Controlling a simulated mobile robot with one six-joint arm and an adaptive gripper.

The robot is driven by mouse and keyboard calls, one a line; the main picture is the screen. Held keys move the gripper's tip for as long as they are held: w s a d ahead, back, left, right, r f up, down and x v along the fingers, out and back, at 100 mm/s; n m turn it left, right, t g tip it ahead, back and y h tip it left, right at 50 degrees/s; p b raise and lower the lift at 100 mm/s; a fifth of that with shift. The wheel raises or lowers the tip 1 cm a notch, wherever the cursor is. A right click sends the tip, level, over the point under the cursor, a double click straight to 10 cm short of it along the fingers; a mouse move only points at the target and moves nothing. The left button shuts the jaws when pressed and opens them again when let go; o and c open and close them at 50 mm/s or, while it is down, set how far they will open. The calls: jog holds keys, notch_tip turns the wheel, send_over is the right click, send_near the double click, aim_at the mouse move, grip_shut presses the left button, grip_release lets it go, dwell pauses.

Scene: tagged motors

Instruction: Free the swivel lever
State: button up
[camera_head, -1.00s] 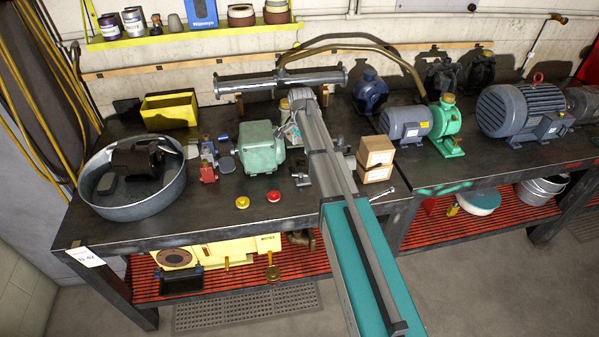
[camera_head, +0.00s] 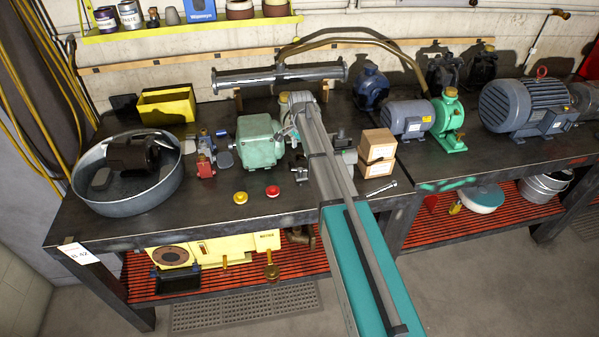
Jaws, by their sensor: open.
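My arm reaches up the picture over the middle of the workbench (camera_head: 215,217). My gripper (camera_head: 291,134) hangs at its far end, small and partly hidden, close to the right side of a pale green motor (camera_head: 260,141). It appears open, and I see nothing held in it. Whether it touches the motor I cannot tell. I cannot make out for certain which part is the swivel lever. A small dark metal fitting (camera_head: 303,172) lies left of my arm. A grey part with a dark knob (camera_head: 343,142) shows just right of my arm, partly covered by it.
A round metal basin (camera_head: 171,193) holding a dark motor stands left. Yellow (camera_head: 240,198) and red (camera_head: 272,192) buttons sit near the front. Stacked cardboard boxes (camera_head: 377,150) and a wrench (camera_head: 381,193) lie right of my arm. A steel cylinder (camera_head: 270,78) spans the back.

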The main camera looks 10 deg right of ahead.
aim_at(300, 169)
jog(key=shift+f+b, duration=4.4)
jog(key=shift+f, duration=0.3)
grip_shut()
